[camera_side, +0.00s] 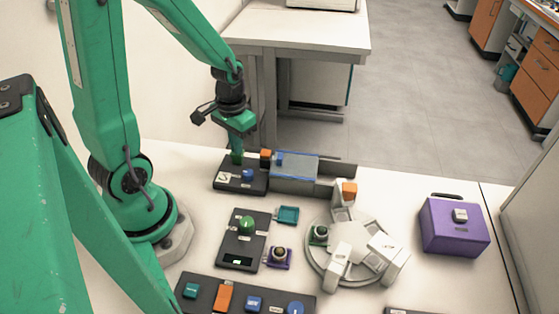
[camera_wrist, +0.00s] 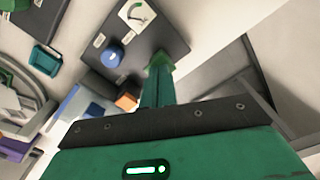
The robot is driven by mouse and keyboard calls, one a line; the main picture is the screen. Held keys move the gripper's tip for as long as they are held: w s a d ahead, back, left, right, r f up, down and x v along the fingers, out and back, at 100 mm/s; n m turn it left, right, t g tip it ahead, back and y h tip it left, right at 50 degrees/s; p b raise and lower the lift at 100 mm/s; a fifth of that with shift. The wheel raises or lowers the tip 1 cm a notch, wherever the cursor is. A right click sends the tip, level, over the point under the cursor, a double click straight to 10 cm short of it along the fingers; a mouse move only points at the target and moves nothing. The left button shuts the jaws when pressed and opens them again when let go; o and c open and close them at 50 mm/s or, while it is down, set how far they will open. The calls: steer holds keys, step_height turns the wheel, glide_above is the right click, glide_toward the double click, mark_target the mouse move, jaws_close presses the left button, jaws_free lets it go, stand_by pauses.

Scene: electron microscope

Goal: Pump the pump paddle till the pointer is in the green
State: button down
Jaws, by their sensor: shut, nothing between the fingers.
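A dark pump panel (camera_side: 228,187) lies on the bench in front of my arm. It carries a white gauge (camera_side: 223,177) and a blue round knob (camera_side: 248,175). The gauge also shows in the wrist view (camera_wrist: 137,14) with a dark pointer; whether that pointer is in the green is too small to tell. An orange block (camera_side: 266,154) is at the panel's far right corner. My gripper (camera_side: 237,152) is shut and empty, pointing down at the panel's back edge. A green piece at its tip (camera_wrist: 160,64) may be the paddle; contact is unclear.
A blue-edged grey tray (camera_side: 297,168) adjoins the panel on the right. A round white carousel (camera_side: 350,250) and a purple box (camera_side: 453,228) stand further right. A dark panel with a green dome (camera_side: 247,223) lies nearer. Bare bench is between carousel and purple box.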

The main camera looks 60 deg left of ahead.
steer(key=shift+r, duration=3.25)
steer(key=shift+r, duration=0.1)
steer(key=s+d+r+m+t, duration=0.3)
steer(key=d+r, duration=0.5)
steer(key=r, duration=0.4)
steer(key=shift+s+d+r+t, duration=0.25)
steer(key=shift+s+d+t, duration=0.15)
steer(key=shift+t, duration=0.9)
steer(key=shift+a, duration=0.1)
